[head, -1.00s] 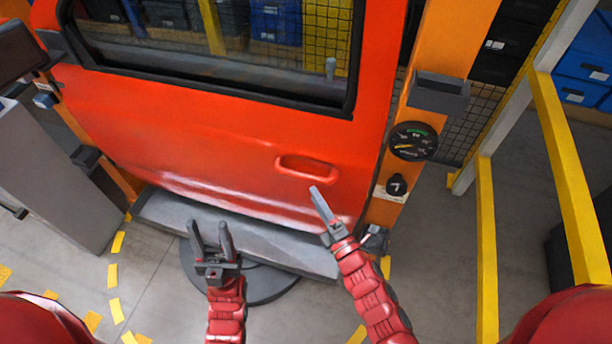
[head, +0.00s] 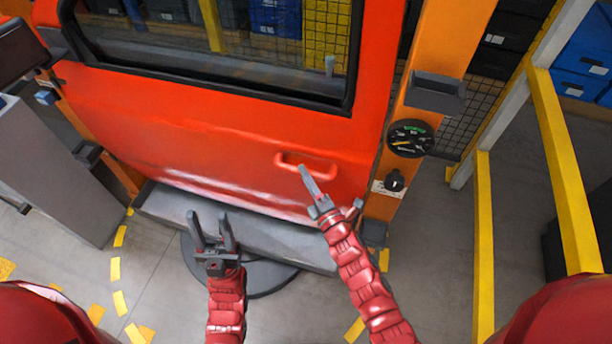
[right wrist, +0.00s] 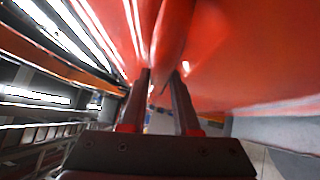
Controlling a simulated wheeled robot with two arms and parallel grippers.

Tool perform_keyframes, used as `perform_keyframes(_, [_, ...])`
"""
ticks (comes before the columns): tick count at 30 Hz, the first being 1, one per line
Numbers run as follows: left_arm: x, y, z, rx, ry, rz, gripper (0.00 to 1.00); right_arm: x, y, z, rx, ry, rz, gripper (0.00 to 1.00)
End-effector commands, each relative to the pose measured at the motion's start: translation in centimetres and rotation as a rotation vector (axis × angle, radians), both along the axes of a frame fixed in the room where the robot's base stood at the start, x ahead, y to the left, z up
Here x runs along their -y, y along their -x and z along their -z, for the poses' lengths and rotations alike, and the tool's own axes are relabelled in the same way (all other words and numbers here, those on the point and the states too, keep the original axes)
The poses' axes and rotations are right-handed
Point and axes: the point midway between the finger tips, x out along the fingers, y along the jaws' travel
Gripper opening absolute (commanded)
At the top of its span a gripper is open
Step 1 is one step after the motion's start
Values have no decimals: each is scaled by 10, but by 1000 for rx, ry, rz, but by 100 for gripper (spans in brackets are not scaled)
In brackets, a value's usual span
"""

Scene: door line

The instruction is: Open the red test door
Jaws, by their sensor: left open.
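The red test door (head: 200,130) fills the upper middle of the head view, with a dark-framed window above. Its red handle (head: 318,166) is at the lower right of the panel. My right gripper (head: 303,170) has its fingertips at the left part of the handle; I cannot tell whether they touch. In the right wrist view its two fingers (right wrist: 160,75) stand apart, with the red handle bar (right wrist: 172,35) just beyond and between the tips. My left gripper (head: 211,216) is open and empty, low in front of the grey step under the door.
An orange post (head: 425,75) with a gauge (head: 410,138) and a black knob (head: 395,181) stands right of the door. Yellow rails (head: 484,240) are further right. A grey cabinet (head: 60,170) is at left. The grey step (head: 250,232) lies below the door.

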Motion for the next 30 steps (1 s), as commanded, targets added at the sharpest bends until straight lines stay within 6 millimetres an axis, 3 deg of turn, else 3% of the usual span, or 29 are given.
perform_keyframes(3, [0,0,0,0,0,0,50,0,0,0,-1,0,0,0])
perform_keyframes(30, [0,0,0,0,0,0,50,0,0,1,-2,1,1,0])
